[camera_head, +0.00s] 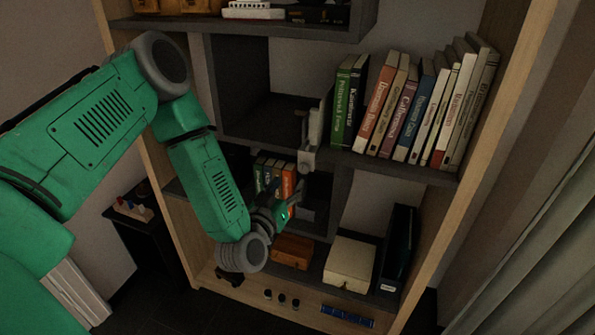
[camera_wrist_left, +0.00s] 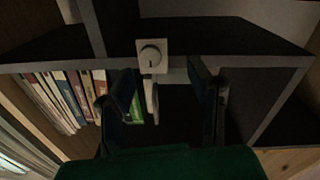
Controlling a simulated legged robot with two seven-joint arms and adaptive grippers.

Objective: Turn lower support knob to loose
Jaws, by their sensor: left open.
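A pale support (camera_head: 315,125) stands at the shelf's front edge in the head view, left of the upper row of books. Its lower end (camera_head: 306,161) shows small below. In the left wrist view, a round knob (camera_wrist_left: 150,56) sits on a pale square plate, with a thin pale rod (camera_wrist_left: 152,100) running down from it. My left gripper (camera_head: 287,188) is just below and left of the support. In the wrist view the left gripper (camera_wrist_left: 158,88) is open, with its dark fingers on either side of the rod. The knob's setting is too small to read. My right gripper is not in view.
A row of books (camera_head: 415,105) stands on the shelf right of the support. Below are more books (camera_head: 287,180), a brown box (camera_head: 292,251), a cream box (camera_head: 350,260) and a black binder (camera_head: 398,248). The compartment left of the support (camera_head: 265,118) is empty.

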